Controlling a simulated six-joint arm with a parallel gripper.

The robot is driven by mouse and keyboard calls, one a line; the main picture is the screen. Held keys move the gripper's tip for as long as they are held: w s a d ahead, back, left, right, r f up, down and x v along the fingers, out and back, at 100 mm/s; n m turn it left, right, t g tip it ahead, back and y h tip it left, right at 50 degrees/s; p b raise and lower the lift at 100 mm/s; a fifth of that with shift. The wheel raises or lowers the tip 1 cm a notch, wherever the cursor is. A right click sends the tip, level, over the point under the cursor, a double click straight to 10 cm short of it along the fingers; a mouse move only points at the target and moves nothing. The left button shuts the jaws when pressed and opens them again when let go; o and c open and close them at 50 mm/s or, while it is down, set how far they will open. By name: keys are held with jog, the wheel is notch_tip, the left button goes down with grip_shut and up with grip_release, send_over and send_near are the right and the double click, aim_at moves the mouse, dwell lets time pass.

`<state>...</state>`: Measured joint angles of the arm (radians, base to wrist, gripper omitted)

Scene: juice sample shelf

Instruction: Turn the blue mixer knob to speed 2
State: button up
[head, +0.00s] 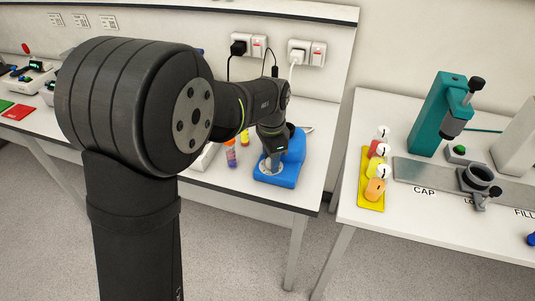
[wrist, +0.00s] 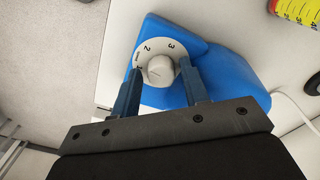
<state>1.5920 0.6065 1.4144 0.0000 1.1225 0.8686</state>
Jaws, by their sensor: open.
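The blue mixer (head: 283,172) stands on the white bench, and my arm reaches over it. In the wrist view the blue mixer (wrist: 222,62) shows a white dial plate with numbers including 2 and 3. A pale round knob (wrist: 158,71) sits at the middle of the dial. My gripper (wrist: 162,85) is open, with one finger on each side of the knob. I cannot tell whether the fingers touch it. In the head view the fingertips and knob are too small to make out clearly.
A bottle with an orange cap (head: 230,153) stands left of the mixer. A yellow-labelled tube (wrist: 296,11) lies at the upper right of the wrist view. A yellow rack (head: 367,193) with several capped bottles stands on the right bench, across a gap.

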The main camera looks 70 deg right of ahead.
jog(key=shift+d, duration=0.1)
jog(key=shift+n, duration=1.1)
jog(key=n, duration=0.4)
jog(key=shift+n, duration=0.4)
jog(key=n, duration=0.3)
jog(key=shift+n, duration=0.4)
jog(key=n, duration=0.3)
jog(key=shift+n, duration=0.3)
notch_tip(320, 180, up, 17)
jog(key=w+a+r+h, duration=0.1)
jog(key=w+a, duration=0.2)
jog(key=w, duration=0.3)
jog(key=w+a+r+m+h, duration=0.1)
jog(key=w+a+r+h, duration=0.1)
jog(key=w, duration=0.4)
jog(key=w+a+r+t+h, duration=0.1)
jog(key=w+a+r, duration=0.1)
jog(key=w+a, duration=0.2)
jog(key=shift+w+a+r+m, duration=0.2)
jog(key=shift+w+a+m, duration=0.1)
jog(key=shift+w, duration=0.95)
